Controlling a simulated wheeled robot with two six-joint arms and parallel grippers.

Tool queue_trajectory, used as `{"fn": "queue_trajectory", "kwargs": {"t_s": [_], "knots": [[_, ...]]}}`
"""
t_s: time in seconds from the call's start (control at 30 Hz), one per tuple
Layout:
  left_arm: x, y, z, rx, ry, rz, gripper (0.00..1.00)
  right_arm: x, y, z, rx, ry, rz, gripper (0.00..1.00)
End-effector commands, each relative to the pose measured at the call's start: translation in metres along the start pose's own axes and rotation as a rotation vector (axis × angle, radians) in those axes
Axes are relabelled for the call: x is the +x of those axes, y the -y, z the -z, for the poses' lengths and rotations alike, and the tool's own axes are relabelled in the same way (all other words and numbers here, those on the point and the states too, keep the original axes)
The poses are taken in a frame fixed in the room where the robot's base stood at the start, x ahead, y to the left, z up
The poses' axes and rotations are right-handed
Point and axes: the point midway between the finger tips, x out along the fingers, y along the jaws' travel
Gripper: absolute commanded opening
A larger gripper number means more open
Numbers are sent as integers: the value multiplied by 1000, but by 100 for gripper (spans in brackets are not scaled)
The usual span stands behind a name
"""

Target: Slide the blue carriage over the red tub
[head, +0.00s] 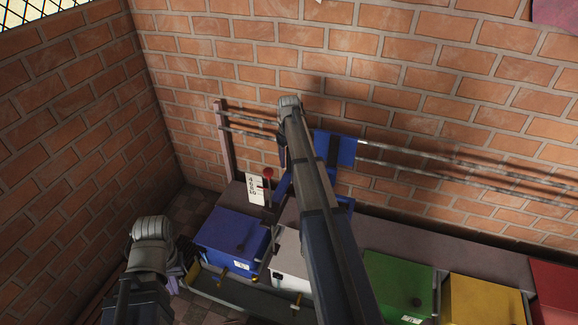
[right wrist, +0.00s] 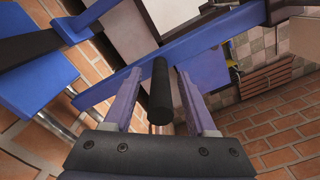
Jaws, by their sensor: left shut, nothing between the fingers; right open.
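The blue carriage (head: 343,150) hangs on two wall rails, above the row between the white and green tubs. My right arm hides part of it. The red tub (head: 555,288) stands at the far right, cut off by the picture edge. In the right wrist view, my right gripper (right wrist: 158,74) is open, its purple fingers on either side of a dark round handle (right wrist: 160,95). Blue carriage beams (right wrist: 185,50) lie behind it. I cannot tell whether the fingers touch the handle. My left gripper (head: 178,276) is shut and empty at the lower left, away from the carriage.
Blue (head: 230,238), white (head: 288,262), green (head: 397,278) and yellow (head: 484,299) tubs stand in a row left of the red one. The rails (head: 450,172) run clear to the right along the brick wall. A red-knobbed lever (head: 268,173) stands by a white card (head: 255,189).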

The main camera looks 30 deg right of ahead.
Motion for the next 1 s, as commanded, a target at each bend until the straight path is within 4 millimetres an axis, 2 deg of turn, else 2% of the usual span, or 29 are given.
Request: {"fn": "queue_trajectory", "kwargs": {"t_s": [0.03,0.33,0.83,1.0], "knots": [[5,0,0,0,0,0,0,5,0,0,0,0,0,57],[4,0,0,0,0,0,0,4,0,0,0,0,0,56],[4,0,0,0,0,0,0,4,0,0,0,0,0,0],[4,0,0,0,0,0,0,4,0,0,0,0,0,0]]}}
